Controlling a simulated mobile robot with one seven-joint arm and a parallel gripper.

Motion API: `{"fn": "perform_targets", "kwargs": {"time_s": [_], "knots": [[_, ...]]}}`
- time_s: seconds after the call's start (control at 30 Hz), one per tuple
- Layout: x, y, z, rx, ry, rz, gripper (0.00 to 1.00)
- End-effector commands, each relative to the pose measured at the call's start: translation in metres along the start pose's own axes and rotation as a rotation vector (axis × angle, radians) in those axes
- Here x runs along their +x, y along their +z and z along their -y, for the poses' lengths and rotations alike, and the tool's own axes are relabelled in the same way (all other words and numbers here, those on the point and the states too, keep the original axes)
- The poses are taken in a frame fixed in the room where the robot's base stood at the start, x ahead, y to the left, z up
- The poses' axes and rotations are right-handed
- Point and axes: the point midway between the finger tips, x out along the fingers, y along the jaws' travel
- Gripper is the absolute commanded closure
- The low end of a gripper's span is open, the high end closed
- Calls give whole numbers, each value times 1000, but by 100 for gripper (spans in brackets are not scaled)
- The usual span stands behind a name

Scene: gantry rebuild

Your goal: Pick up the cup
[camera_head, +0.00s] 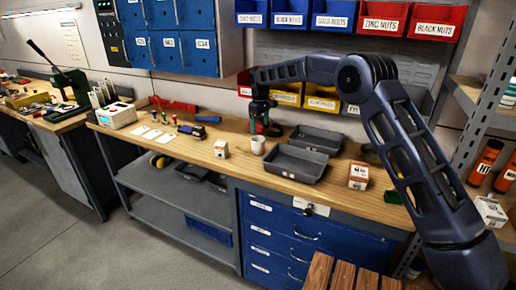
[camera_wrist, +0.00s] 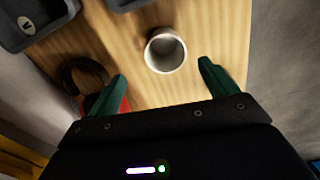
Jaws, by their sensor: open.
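A small white cup (camera_head: 258,145) stands upright on the wooden workbench (camera_head: 340,194), between a small box and the dark trays. The cup (camera_wrist: 165,52) also shows in the wrist view, with its open mouth facing the camera. My gripper (camera_head: 262,130) hangs above the bench, just behind the cup. In the wrist view my gripper (camera_wrist: 163,84) has its two green fingers spread apart with nothing between them. The cup lies beyond the fingertips, roughly centred between them.
Dark trays (camera_head: 295,163) sit right of the cup. A small box (camera_head: 221,148) stands to its left, and another box (camera_head: 359,175) farther right. In the wrist view a dark ring-shaped thing (camera_wrist: 72,68) lies near the left finger. Coloured bins (camera_head: 323,98) hang behind my arm.

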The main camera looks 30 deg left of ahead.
Motion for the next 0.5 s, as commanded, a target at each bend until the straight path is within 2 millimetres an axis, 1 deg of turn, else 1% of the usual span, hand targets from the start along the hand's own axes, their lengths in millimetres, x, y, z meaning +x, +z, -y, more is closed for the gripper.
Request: {"fn": "perform_targets", "kwargs": {"time_s": [0.03,0.1,0.27,0.5], "knots": [[5,-6,3,-10,0,3,15],[8,-9,4,-18,1,5,15],[18,-10,5,-22,0,7,15],[52,-9,5,-21,-1,8,15]]}}
